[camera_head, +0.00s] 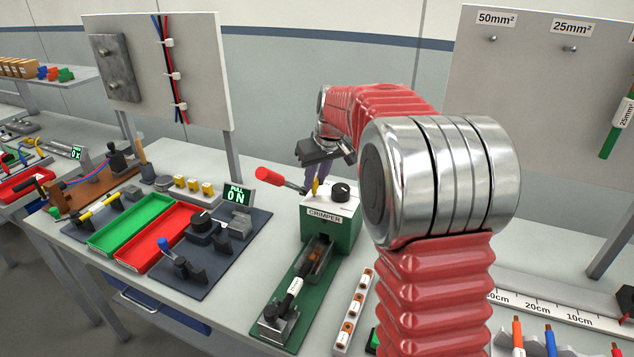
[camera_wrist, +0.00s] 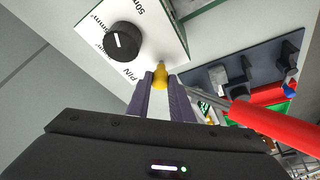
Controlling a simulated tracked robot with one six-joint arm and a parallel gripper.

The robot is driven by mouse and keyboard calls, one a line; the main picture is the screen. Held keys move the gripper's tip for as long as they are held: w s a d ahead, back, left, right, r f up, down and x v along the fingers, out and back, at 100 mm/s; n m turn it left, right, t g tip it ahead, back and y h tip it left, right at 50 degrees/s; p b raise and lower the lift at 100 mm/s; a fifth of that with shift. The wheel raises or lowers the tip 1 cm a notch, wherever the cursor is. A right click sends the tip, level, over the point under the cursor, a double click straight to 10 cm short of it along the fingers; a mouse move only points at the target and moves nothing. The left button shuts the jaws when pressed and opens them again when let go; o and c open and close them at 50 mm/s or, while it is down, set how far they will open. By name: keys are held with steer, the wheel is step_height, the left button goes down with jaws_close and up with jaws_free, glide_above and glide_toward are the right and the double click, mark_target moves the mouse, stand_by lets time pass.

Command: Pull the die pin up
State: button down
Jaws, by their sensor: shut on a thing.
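The crimper (camera_head: 330,215) is a green and white box on the bench, with a black knob (camera_head: 340,192) on its top. The yellow die pin (camera_head: 315,186) stands at the top of the box beside the knob. In the wrist view the die pin (camera_wrist: 160,75) is between the two purple fingers of my gripper (camera_wrist: 161,85), which are shut on it. The knob (camera_wrist: 123,41) also shows there, near the printed word PIN. My gripper (camera_head: 314,178) comes down from above the crimper.
The crimper's red-handled lever (camera_head: 280,179) sticks out left of the pin; its red grip (camera_wrist: 270,125) is close beside my fingers in the wrist view. Green (camera_head: 130,222) and red (camera_head: 158,238) trays lie to the left.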

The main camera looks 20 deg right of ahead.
steer(key=shift+r, duration=0.55)
steer(key=c, duration=1.9)
jaws_free()
steer(key=shift+r, duration=0.1)
steer(key=o, duration=0.3)
steer(key=shift+o, duration=0.2)
steer(key=v, duration=1.3)
steer(key=shift+s, duration=0.2)
steer(key=shift+w+d+r, duration=0.1)
steer(key=shift+r, duration=0.1)
